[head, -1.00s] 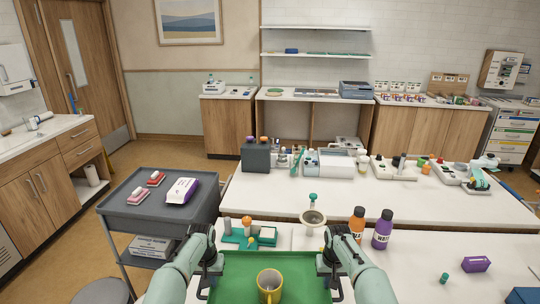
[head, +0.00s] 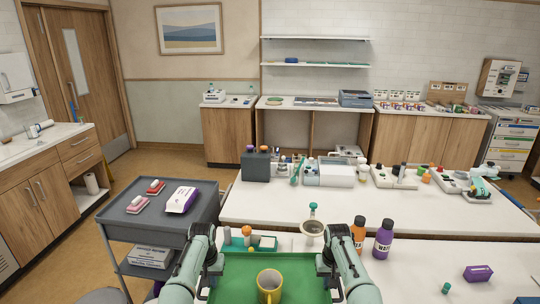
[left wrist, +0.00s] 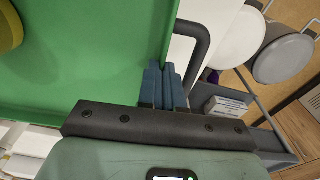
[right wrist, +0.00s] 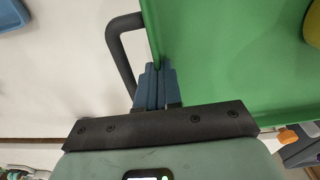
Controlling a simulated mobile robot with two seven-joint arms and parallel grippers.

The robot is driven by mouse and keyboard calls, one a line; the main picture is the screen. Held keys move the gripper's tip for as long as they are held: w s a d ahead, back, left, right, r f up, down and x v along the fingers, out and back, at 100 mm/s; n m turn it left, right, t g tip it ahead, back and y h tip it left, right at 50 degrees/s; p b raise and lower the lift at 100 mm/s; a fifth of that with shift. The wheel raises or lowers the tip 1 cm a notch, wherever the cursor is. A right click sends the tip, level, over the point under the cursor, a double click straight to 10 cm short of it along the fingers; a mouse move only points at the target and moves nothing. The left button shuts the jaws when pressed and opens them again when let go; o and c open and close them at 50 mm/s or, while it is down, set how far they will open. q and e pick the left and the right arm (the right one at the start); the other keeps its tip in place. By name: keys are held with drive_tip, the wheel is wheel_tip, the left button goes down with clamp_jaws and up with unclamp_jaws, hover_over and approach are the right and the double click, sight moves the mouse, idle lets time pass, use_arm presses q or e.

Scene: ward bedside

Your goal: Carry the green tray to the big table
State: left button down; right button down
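The green tray (head: 233,285) is at the bottom centre of the head view, above the near white table, with a yellow mug (head: 269,284) standing on it. My left gripper (head: 213,265) is at the tray's left side; in the left wrist view its blue fingers (left wrist: 163,85) are closed together at the tray's edge, by a dark handle (left wrist: 200,45). My right gripper (head: 327,265) is at the right side, its fingers (right wrist: 157,85) closed the same way by the other handle (right wrist: 118,45). The tray's underside is hidden. Which table is the big one is unclear; a long white table (head: 300,205) lies ahead.
Orange (head: 358,236) and purple (head: 383,240) bottles stand right of the tray, with a purple box (head: 478,273) further right. A strainer-like bowl (head: 312,228) and a teal rack (head: 262,242) are just beyond it. A grey cart (head: 140,222) stands left. The long table's front is clear.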

use_arm(q)
drive_tip(key=shift+w+r, duration=0.2)
drive_tip(key=shift+r, duration=0.15)
use_arm(e)
drive_tip(key=shift+w+r, duration=0.2)
drive_tip(key=shift+r, duration=0.15)
use_arm(q)
drive_tip(key=shift+r, duration=0.15)
use_arm(e)
drive_tip(key=shift+r, duration=0.15)
